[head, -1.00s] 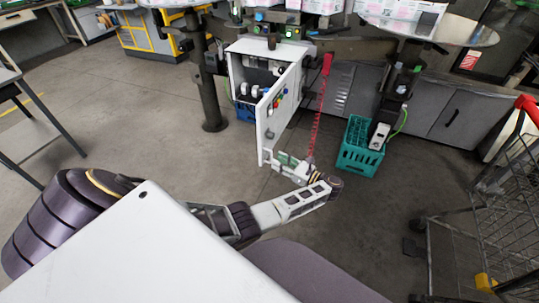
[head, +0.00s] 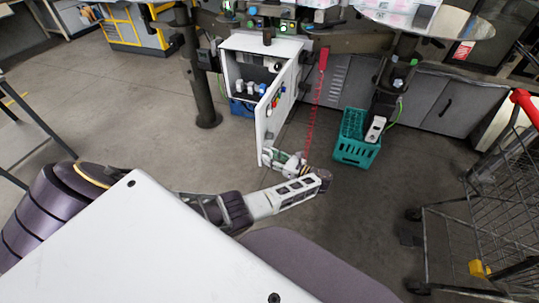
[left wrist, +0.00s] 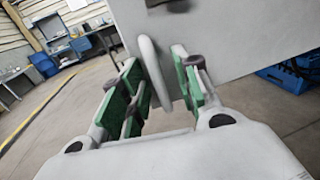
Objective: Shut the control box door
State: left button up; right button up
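The control box (head: 262,43) is a white cabinet in the upper middle of the head view, with switches and parts showing inside. Its door (head: 277,108) stands open toward me, with coloured buttons on the face at right. My left gripper (head: 285,160) is at the door's lower free edge. In the left wrist view, the door (left wrist: 225,40) fills the top right and its pale loop handle (left wrist: 152,72) stands between the green-padded fingers of my left gripper (left wrist: 155,95). The fingers are apart, with a gap to the right of the handle. My right gripper is not in view.
A teal crate (head: 352,150) stands on the floor right of the door, and a red spiral cable (head: 312,110) hangs between them. A dark post (head: 203,85) stands left of the box. A wire cart (head: 480,220) is at the right.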

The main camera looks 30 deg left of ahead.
pick_arm(q)
grip_shut()
jog(key=shift+s+a, duration=0.15)
jog(key=shift+a, duration=0.15)
dwell(0.5)
